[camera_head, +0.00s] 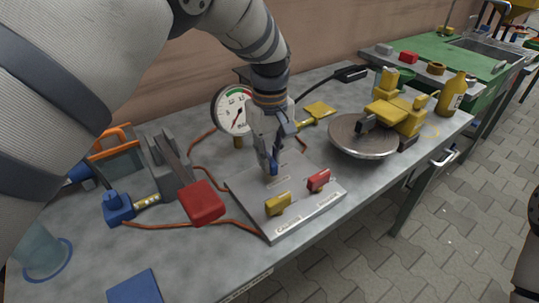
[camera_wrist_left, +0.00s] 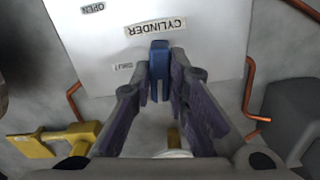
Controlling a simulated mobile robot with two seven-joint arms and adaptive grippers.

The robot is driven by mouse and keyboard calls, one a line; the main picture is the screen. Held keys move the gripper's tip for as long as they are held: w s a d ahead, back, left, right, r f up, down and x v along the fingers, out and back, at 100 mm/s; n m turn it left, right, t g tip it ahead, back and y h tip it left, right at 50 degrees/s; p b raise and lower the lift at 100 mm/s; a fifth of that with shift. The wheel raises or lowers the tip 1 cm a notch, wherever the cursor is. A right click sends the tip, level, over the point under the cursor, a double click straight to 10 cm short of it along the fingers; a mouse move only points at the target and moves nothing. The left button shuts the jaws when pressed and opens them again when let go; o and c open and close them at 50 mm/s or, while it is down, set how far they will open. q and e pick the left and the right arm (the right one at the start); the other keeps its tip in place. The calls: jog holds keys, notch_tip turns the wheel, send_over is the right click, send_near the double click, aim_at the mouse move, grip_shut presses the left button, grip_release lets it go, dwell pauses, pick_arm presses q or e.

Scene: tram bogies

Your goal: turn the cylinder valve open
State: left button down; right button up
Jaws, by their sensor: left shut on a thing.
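The cylinder valve's blue handle (camera_wrist_left: 159,58) stands between the fingertips of my left gripper (camera_head: 271,163), which is shut on it. The handle also shows in the head view (camera_head: 273,170), partly covered by the fingers. It sits at the back of a light grey valve plate (camera_head: 290,224) on the bench. In the left wrist view, the word CYLINDER (camera_wrist_left: 155,27) lies just beyond the handle. A SHUT mark (camera_wrist_left: 123,66) is close to its left, and an OPEN mark (camera_wrist_left: 93,7) is farther off at upper left. My right gripper is out of view.
A yellow handle (camera_head: 278,203) and a red handle (camera_head: 318,180) stand on the same plate. A round gauge (camera_head: 233,110) is behind it. A red block (camera_head: 201,202) and orange tubing lie left. A metal disc (camera_head: 363,136) with yellow parts is at right.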

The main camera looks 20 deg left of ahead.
pick_arm(q)
jog(key=shift+n, duration=0.8)
jog(key=c, duration=1.6)
grip_release()
jog(key=shift+o, duration=0.2)
notch_tip(320, 180, up, 12)
